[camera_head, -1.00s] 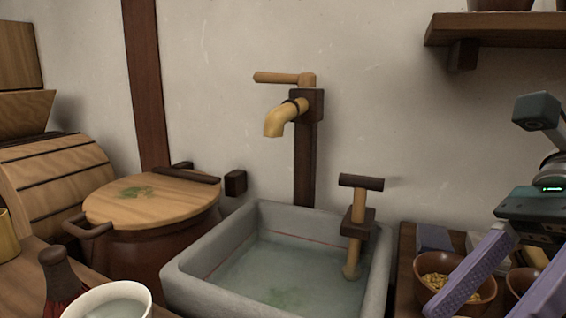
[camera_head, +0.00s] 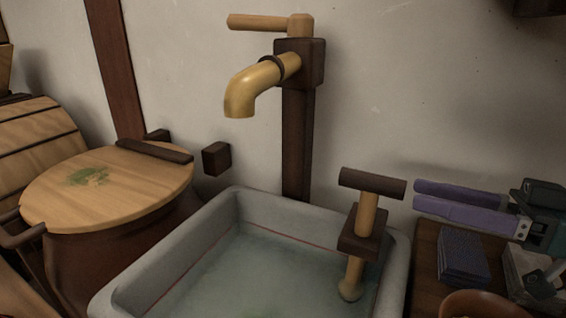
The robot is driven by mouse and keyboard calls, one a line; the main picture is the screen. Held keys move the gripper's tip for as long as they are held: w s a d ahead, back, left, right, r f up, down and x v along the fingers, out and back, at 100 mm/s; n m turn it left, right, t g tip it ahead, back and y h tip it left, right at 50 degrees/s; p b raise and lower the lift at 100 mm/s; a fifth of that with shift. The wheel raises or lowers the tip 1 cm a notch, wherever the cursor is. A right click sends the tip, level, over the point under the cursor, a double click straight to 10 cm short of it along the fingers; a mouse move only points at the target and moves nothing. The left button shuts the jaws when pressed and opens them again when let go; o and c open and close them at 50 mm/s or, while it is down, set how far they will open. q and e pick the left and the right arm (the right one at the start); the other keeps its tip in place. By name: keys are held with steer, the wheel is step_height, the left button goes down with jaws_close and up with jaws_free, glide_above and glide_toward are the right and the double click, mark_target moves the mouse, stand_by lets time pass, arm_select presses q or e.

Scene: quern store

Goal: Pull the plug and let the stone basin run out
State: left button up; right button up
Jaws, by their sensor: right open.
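The grey stone basin (camera_head: 167,265) holds greenish water (camera_head: 255,275), with a thin red line along its inner wall. The plug (camera_head: 367,215) is a light wooden rod with a dark crossbar handle (camera_head: 372,183). It stands upright through a dark block at the basin's back right corner, and its rounded foot is down at the water. My right gripper (camera_head: 415,194) has two purple fingers pointing left, apart from each other with nothing between them. Their tips are just right of the crossbar, and I cannot tell whether they touch it. My left gripper is out of view.
A wooden tap (camera_head: 262,82) with a handle juts out above the basin's back. A wooden-lidded tub (camera_head: 110,190) stands at the left. A dark patterned block (camera_head: 462,256) and a brown bowl (camera_head: 487,304) are on the counter at right, below my right gripper.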

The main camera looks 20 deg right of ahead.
mark_target(380, 176)
steer(key=x, duration=0.7)
steer(key=shift+c, duration=0.3)
jaws_close()
steer(key=shift+r, duration=0.15)
stand_by(0.9)
